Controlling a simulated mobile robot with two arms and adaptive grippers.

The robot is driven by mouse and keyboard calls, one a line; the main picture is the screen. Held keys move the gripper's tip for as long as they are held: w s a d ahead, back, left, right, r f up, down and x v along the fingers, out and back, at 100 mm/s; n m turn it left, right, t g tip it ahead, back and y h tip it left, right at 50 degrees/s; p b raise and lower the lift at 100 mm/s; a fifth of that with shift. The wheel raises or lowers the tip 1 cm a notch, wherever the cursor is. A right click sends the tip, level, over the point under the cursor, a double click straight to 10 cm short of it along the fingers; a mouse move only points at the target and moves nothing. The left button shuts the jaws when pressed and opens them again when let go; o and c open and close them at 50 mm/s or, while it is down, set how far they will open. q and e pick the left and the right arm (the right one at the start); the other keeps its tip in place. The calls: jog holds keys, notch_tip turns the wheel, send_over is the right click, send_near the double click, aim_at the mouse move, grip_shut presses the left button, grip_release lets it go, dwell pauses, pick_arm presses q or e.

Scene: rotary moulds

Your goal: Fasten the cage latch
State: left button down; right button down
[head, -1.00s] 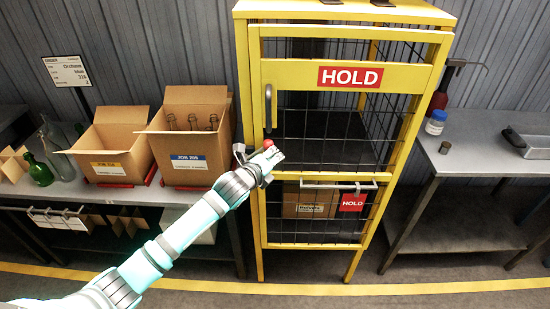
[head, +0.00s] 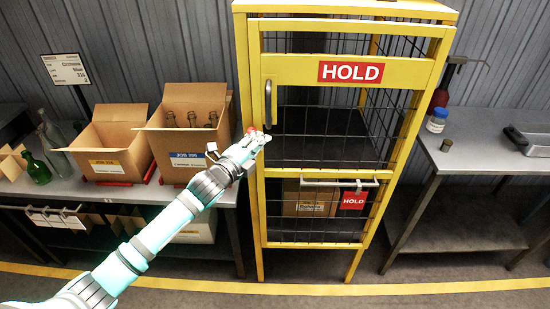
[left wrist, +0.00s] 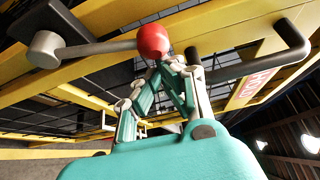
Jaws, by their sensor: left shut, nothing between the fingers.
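The yellow cage (head: 249,200) stands in the middle of the head view, its mesh door (head: 300,69) across the front with a HOLD sign. I cannot tell whether the door sits flush. The latch lever shows in the left wrist view as a grey bar with a round hub (left wrist: 45,50) and a red knob (left wrist: 153,41). In the head view the red knob (head: 251,130) is mostly hidden. My left gripper (head: 262,137) is shut and empty; its fingertips (left wrist: 170,64) are right at the knob, contact unclear. My right gripper is out of view.
A grey door handle (head: 268,103) stands just above my left gripper; it also shows in the left wrist view (left wrist: 290,45). Open cardboard boxes (head: 188,137) and bottles (head: 37,168) stand on the left bench.

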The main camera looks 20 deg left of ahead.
pick_arm(q)
jog(key=a+n, duration=0.1)
jog(key=a+n+t+b, duration=0.1)
jog(key=r+n+b, duration=0.1)
jog(key=shift+s+a+t, duration=0.4)
dwell(0.4)
jog(key=v, duration=1.2)
jog(key=shift+r, duration=0.1)
